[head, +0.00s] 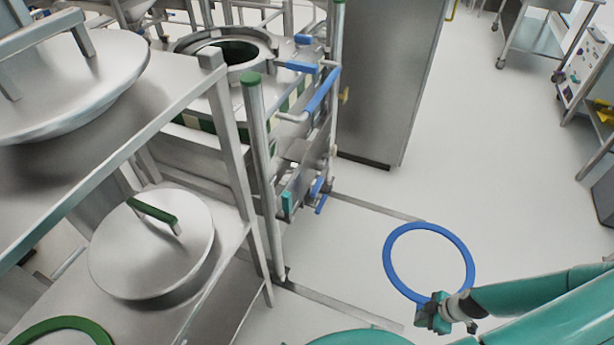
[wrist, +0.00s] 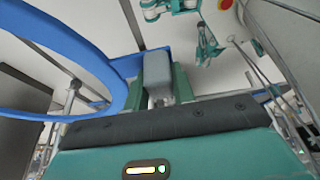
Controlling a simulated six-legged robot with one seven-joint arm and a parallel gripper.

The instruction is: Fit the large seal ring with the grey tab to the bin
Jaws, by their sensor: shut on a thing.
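The large blue seal ring (head: 388,268) is held out over open floor at the lower right of the head view. My gripper (head: 437,312) is shut on it at its near edge. In the wrist view the blue ring (wrist: 75,58) curves away to the left, and its grey tab (wrist: 157,72) sits between the two green fingers of my gripper (wrist: 158,92). The steel bin (head: 268,47), with a round open top and dark green inside, stands in a frame at the upper middle, well apart from the ring. Its lower part is partly hidden by the rack.
A steel rack (head: 232,150) at left holds a lid with a green handle (head: 150,250), another steel lid (head: 75,75) and a green ring (head: 60,325). Blue-handled bars (head: 322,90) and a green-capped post (head: 258,150) stand before the bin. A tall grey cabinet (head: 385,80) is beyond.

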